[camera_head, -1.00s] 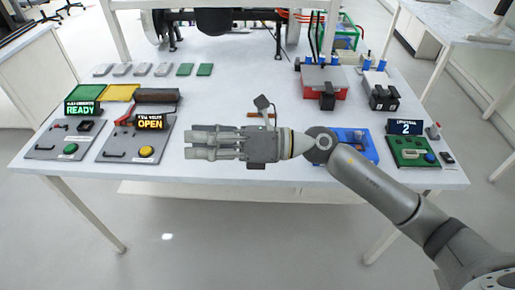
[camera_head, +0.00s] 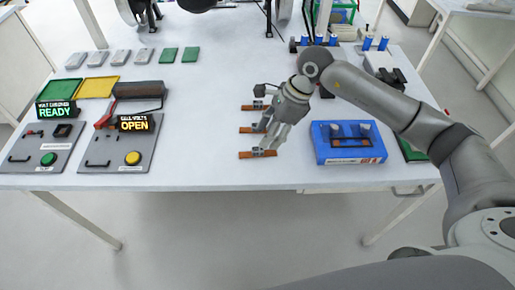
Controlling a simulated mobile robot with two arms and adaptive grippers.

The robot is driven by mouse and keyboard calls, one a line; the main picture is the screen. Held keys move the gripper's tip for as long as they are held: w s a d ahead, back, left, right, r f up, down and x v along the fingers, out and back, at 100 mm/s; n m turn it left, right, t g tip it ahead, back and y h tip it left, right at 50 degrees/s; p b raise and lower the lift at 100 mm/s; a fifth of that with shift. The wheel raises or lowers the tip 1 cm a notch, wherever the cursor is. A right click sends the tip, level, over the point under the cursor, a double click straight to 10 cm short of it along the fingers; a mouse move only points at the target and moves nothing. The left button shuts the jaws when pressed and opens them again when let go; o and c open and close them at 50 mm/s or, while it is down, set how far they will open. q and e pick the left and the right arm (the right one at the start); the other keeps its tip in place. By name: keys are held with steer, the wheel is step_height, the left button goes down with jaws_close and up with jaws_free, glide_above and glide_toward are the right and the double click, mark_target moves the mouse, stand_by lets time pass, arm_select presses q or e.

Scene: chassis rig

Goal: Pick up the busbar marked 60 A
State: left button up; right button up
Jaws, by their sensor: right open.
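Three copper-coloured busbars lie in a column on the table's middle: a far one (camera_head: 253,107), a middle one (camera_head: 247,130) and a near one (camera_head: 258,154). Any rating marks on them are too small to read. My right gripper (camera_head: 264,140) is open, its fingers pointing down and left over the middle and near busbars, hiding part of them. I cannot tell whether the fingertips touch the near busbar. A blue fixture (camera_head: 325,156) to the right has a copper-coloured strip (camera_head: 351,142) on it. My left gripper is not in view.
At the left stand two grey panels with displays reading READY (camera_head: 56,109) and OPEN (camera_head: 134,123). Table between panels and busbars is clear.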

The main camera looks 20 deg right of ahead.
mark_target(258, 149)
steer(key=shift+w+a+f, duration=0.1)
steer(key=shift+a+f, duration=0.05)
steer(key=shift+f, duration=0.25)
steer(key=shift+w+a+f, duration=0.1)
steer(key=shift+a+f, duration=0.05)
steer(key=shift+f, duration=0.1)
steer(key=p+x, duration=0.2)
steer(key=x, duration=0.2)
steer(key=shift+a+f, duration=0.1)
steer(key=shift+a, duration=0.2)
steer(key=shift+f, duration=0.25)
steer(key=shift+c, duration=0.6)
steer(key=c, duration=0.5)
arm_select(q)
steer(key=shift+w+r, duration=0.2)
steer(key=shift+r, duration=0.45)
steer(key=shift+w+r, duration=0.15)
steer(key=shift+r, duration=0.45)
arm_select(e)
jaws_close()
